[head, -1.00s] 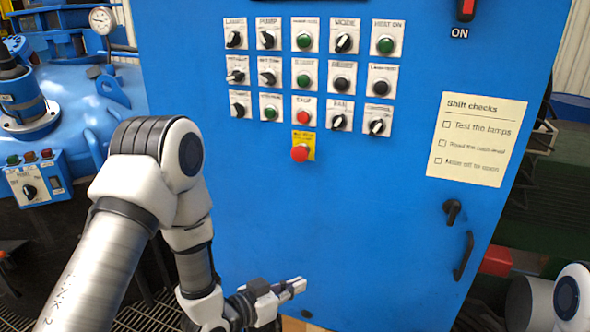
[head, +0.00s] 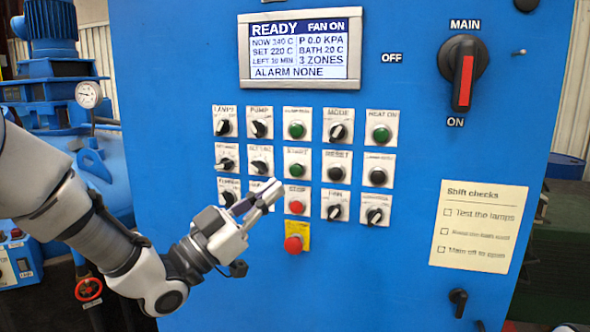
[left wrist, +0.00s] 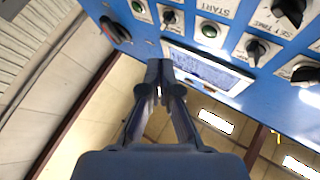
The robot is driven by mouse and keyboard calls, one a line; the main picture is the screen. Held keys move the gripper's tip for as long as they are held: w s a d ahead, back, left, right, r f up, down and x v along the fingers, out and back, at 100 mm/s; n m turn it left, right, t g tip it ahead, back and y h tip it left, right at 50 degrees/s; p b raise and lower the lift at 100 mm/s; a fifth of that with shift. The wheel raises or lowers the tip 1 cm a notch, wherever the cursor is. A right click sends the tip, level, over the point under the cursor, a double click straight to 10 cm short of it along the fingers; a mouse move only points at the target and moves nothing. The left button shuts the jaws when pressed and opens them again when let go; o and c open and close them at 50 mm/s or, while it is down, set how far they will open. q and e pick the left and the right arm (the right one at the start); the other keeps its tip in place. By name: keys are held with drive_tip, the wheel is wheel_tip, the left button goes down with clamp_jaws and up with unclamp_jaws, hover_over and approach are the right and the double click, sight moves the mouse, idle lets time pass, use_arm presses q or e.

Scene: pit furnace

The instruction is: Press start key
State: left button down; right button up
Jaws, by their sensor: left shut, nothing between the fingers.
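The start key is a green round button (head: 297,170) in the middle column, second row, of the blue cabinet's control panel in the head view. In the left wrist view its START label (left wrist: 217,10) shows at the top edge, upside down; the button itself is out of that frame. My left gripper (head: 274,189) is shut and empty, its fingertips pointing up and right, below and left of the start key in the picture. They overlap the third row, left of the red stop button (head: 296,200). The left gripper also shows in the left wrist view (left wrist: 160,75). I cannot tell the gap to the panel. My right gripper is out of view.
Knobs and buttons crowd around the start key. A red emergency button (head: 293,244) sits below, a display reading READY (head: 300,47) above. A main switch (head: 464,73) and a Shift checks note (head: 478,226) are at the right.

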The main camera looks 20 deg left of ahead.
sight(288, 177)
use_arm(q)
drive_tip(key=shift+w+f+p, duration=0.2)
drive_tip(key=shift+w+p, duration=0.75)
drive_tip(key=shift+w, duration=3.7)
drive_tip(key=shift+w, duration=0.1)
drive_tip(key=shift+w, duration=0.3)
